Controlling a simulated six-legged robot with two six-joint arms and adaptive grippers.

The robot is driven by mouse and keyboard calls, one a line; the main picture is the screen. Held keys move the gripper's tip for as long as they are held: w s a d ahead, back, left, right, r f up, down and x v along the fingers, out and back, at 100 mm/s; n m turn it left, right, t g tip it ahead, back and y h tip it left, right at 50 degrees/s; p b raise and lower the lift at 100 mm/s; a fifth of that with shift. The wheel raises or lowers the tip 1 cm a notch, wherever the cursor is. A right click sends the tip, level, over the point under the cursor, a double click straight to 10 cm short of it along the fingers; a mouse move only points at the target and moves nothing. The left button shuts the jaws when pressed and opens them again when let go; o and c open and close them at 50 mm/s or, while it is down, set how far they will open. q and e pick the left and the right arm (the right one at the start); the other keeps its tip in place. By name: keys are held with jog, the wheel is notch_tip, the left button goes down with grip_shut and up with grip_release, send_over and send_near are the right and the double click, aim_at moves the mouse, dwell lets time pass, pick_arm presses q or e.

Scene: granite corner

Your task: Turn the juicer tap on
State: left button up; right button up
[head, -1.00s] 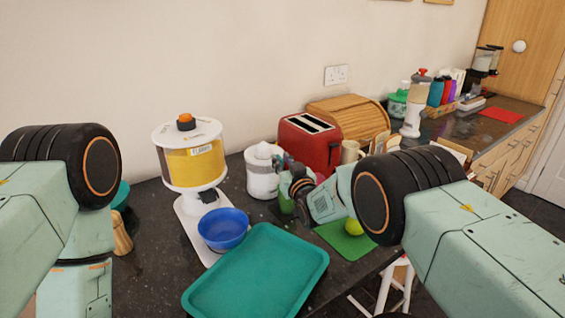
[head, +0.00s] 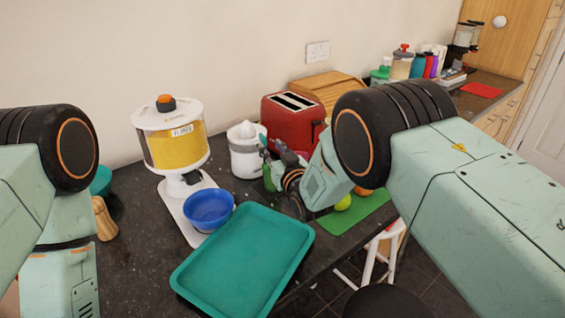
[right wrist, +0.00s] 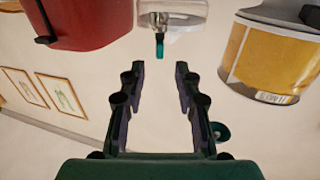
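The juicer (head: 246,158) is a small white and grey appliance on the dark counter, between the yellow dispenser and the red toaster. In the right wrist view the juicer (right wrist: 183,20) shows in part at the top, with its tap and a teal tip (right wrist: 160,47) hanging between my finger lines. My right gripper (head: 270,158) is just right of the juicer in the head view, partly overlapping it. In the right wrist view the gripper (right wrist: 160,70) is open and empty, and contact with the tap cannot be told. My left gripper is outside the head view.
The red toaster (head: 290,128) stands close right of the juicer. A yellow-filled dispenser (head: 178,145) with a blue bowl (head: 208,210) stands left. A teal tray (head: 245,262) lies in front. A green mat (head: 355,212) with fruit is at the counter's right edge.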

aim_at(263, 136)
jog(key=v, duration=0.6)
jog(key=shift+s+d, duration=0.2)
jog(key=shift+s, duration=0.1)
jog(key=w+a+r+n+g, duration=0.1)
jog(key=w+a+r, duration=0.2)
jog(key=w+r, duration=0.35)
jog(key=shift+w+a+f+m+g+h, duration=0.2)
jog(key=shift+w+f+g, duration=0.35)
jog(key=shift+w+f, duration=0.45)
jog(key=shift+w+a+f+m+g+h, duration=0.15)
jog(key=shift+w+a+f+g+h, duration=0.1)
jog(key=shift+w+f+g, duration=0.55)
jog(key=shift+w+a+f+m+g+h, duration=0.15)
jog(key=shift+w+a+f+g+h, duration=0.15)
jog(key=shift+w+f, duration=0.85)
jog(key=shift+d, duration=0.15)
jog(key=shift+c, duration=0.2)
jog(key=shift+s, duration=0.1)
grip_shut()
